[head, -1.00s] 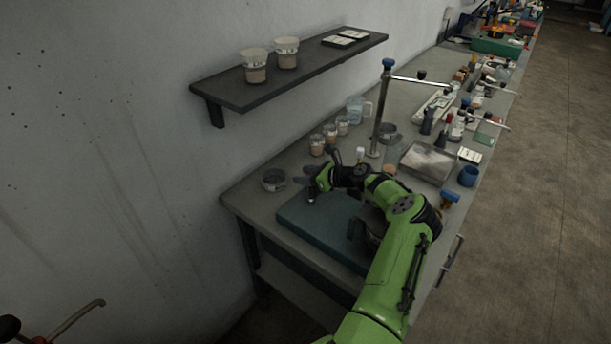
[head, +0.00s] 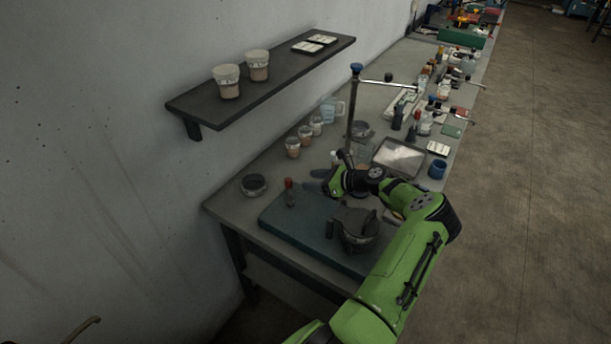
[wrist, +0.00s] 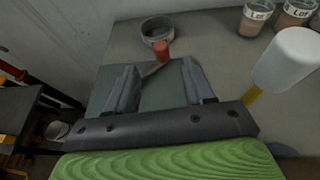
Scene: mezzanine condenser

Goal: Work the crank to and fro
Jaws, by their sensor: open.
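A small upright post with a red knob (head: 289,184), which looks like the crank's handle, stands on the teal mat (head: 275,218) near its left end. In the wrist view the red knob (wrist: 161,50) shows ahead of and between my fingertips, with a grey bar under it. My gripper (head: 315,186) is to the right of the knob in the head view, apart from it. In the wrist view my gripper (wrist: 160,75) is open and empty, its fingers well apart. The crank's pivot is not clear to see.
A dark bowl (head: 253,184) sits beyond the knob. A black device (head: 355,230) stands on the mat under my arm. Several small cups (head: 293,147) and a metal stand (head: 352,110) are behind. A wall shelf (head: 265,85) hangs above.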

